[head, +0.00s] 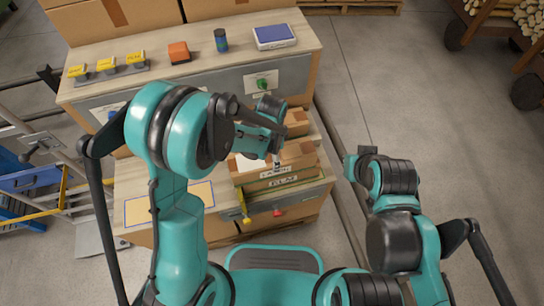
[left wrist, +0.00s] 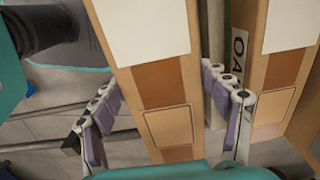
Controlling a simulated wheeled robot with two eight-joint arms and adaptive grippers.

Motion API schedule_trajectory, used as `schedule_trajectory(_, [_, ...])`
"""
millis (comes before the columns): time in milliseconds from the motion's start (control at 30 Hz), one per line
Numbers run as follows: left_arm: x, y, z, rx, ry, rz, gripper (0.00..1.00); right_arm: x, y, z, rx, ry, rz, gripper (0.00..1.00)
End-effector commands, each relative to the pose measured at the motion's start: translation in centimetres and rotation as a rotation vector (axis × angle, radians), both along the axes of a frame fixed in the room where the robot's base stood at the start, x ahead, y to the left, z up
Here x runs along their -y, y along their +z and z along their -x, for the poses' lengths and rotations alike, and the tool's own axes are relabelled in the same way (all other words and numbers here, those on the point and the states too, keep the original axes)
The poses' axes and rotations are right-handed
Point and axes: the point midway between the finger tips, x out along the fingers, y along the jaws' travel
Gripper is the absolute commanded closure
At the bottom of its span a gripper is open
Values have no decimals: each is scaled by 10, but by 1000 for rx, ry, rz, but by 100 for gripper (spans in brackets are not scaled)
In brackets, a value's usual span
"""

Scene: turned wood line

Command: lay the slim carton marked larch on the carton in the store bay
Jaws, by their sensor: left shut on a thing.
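The slim carton marked larch (head: 300,161) is over the carton marked elm (head: 301,178) at the right of the lower bench shelf. The two look stacked, with their label faces to the front; I cannot tell if they touch fully. My left gripper (head: 275,158) is shut on the larch carton from above. In the left wrist view its fingers (left wrist: 165,110) are on both sides of a brown carton (left wrist: 140,72) with a white top label. The elm carton stands in a green-edged bay (head: 258,206). My right gripper (head: 362,157) is off to the right, its fingers unclear.
Another carton (head: 297,122) stands behind; the left wrist view shows a neighbour marked "OA" (left wrist: 288,75), partly hidden. A blue-outlined area (head: 165,208) at the left of the shelf is empty. The upper shelf holds yellow blocks (head: 106,64), an orange block (head: 179,52) and a blue-topped box (head: 274,36).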

Motion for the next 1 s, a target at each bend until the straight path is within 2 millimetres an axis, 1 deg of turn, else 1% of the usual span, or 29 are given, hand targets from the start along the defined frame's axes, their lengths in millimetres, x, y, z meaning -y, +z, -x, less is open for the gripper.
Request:
schedule_trajectory(100, [0,1,0,0,0,0,70,0,1,0,0,0,0,100])
schedule_trajectory(233, [0,-4,0,0,0,0,70,0,-4,0,0,0,0,100])
schedule_trajectory(267, [0,-3,0,0,0,0,17,0,-3,0,0,0,0,100])
schedule_trajectory(300, [0,-2,0,0,0,0,6,0,-2,0,0,0,0,100])
schedule_trajectory(333, [0,-2,0,0,0,0,4,0,-2,0,0,0,0,100])
schedule_trajectory(633, [0,-2,0,0,0,0,4,0,-2,0,0,0,0,100])
schedule_trajectory(767, [0,5,0,0,0,0,4,0,4,0,0,0,0,100])
schedule_trajectory(867, [0,22,0,0,0,0,4,0,11,0,0,0,0,100])
schedule_trajectory(1000, [0,54,0,0,0,0,4,0,25,0,0,0,0,100])
